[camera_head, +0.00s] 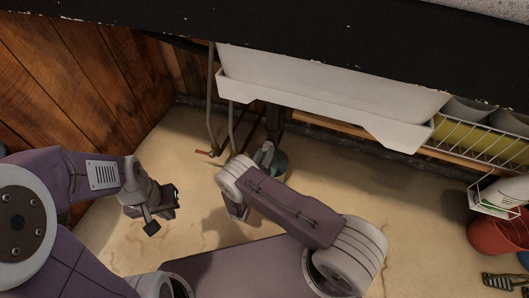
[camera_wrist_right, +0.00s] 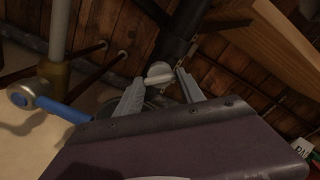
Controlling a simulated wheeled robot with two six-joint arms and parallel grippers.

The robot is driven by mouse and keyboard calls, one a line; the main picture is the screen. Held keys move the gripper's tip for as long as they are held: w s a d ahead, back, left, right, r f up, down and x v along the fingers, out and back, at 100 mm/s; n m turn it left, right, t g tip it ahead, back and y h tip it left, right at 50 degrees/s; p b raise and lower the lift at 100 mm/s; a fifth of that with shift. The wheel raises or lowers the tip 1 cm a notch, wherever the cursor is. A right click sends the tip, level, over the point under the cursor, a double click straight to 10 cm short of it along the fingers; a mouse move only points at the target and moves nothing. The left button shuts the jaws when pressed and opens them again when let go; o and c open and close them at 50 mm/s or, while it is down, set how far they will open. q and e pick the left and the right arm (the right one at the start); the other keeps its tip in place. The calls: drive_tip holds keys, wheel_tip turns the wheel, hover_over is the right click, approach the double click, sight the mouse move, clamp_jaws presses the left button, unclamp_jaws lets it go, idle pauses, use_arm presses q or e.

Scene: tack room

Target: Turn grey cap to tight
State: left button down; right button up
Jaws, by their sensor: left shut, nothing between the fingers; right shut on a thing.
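The grey cap (camera_wrist_right: 159,72) is a pale, ridged knob on a dark pipe (camera_wrist_right: 183,35), seen in the right wrist view. My right gripper (camera_wrist_right: 161,86) is shut on it, one finger on each side. Its tightness cannot be told from the picture. In the head view my right gripper (camera_head: 265,155) reaches under the white sink, and the cap cannot be made out there. My left gripper (camera_head: 163,208) is shut and empty above the floor at left, well away from the cap.
The white sink (camera_head: 320,95) hangs over the work area. A dark bucket (camera_head: 279,166) stands beneath it. Pipes with a red handle (camera_head: 203,153) run down at its left; a blue handle (camera_wrist_right: 62,109) shows in the wrist view. A red bucket (camera_head: 495,237) stands right. Pale floor is clear between.

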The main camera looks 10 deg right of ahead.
drive_tip(key=m+p, duration=0.1)
drive_tip(key=m, duration=0.3)
use_arm(q)
drive_tip(key=shift+r+p, duration=0.55)
drive_tip(key=shift+r, duration=0.65)
use_arm(e)
drive_tip(key=shift+m, duration=1.9)
drive_tip(key=shift+f+m, duration=0.1)
drive_tip(key=shift+m, duration=0.2)
drive_tip(key=o, duration=1.4)
drive_tip(key=shift+c, duration=0.2)
